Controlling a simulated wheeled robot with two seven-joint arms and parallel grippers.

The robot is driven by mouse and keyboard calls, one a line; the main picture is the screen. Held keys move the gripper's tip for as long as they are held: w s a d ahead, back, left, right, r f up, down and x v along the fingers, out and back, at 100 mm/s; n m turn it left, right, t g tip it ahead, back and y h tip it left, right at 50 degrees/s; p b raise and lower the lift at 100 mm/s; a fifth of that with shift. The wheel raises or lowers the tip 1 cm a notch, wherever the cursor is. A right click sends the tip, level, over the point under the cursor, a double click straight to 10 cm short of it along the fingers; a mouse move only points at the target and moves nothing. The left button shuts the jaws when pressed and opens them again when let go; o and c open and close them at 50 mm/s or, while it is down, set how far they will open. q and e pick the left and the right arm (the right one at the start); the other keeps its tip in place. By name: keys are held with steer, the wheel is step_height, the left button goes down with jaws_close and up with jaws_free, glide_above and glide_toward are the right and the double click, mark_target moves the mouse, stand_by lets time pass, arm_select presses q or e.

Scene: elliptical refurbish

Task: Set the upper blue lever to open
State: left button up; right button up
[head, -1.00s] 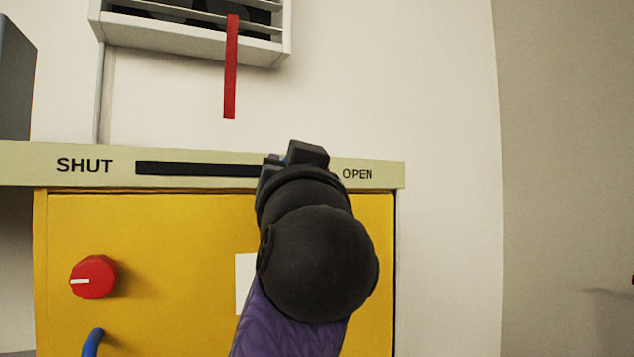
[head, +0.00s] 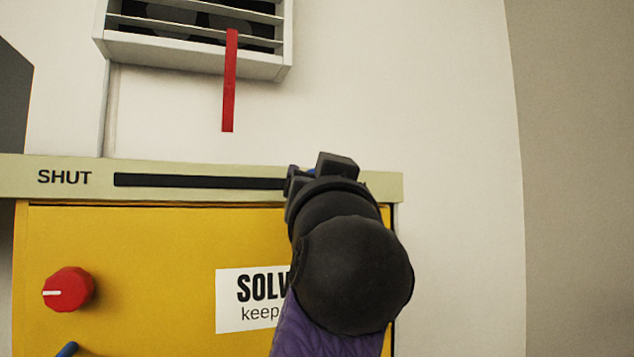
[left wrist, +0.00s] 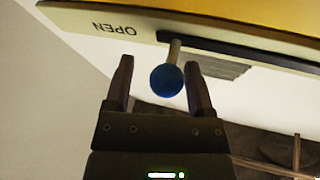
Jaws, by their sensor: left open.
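The upper blue lever shows in the left wrist view as a round blue knob (left wrist: 167,80) on a short pale stem, which comes out of the end of the dark slot beside the word OPEN. In the head view only a sliver of blue shows behind my gripper, at the right end of the black slot (head: 200,181). My left gripper (left wrist: 157,84) is open, with one finger on each side of the knob and small gaps visible. In the head view the left gripper (head: 322,172) hides the slot's right end and most of OPEN. My right gripper is not in view.
Below the pale slot panel (head: 70,192) is a yellow cabinet (head: 150,245) with a red knob (head: 68,289), a white label (head: 235,300) and part of a lower blue handle (head: 67,350). A white vent (head: 200,50) with a red strip (head: 229,85) is above. Bare wall lies right.

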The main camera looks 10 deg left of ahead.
arm_select(q)
steer(key=shift+a, duration=0.1)
steer(key=shift+s+f, duration=0.2)
steer(key=b+v, duration=0.5)
steer(key=v, duration=0.4)
steer(key=shift+s, duration=0.15)
steer(key=shift+f, duration=0.1)
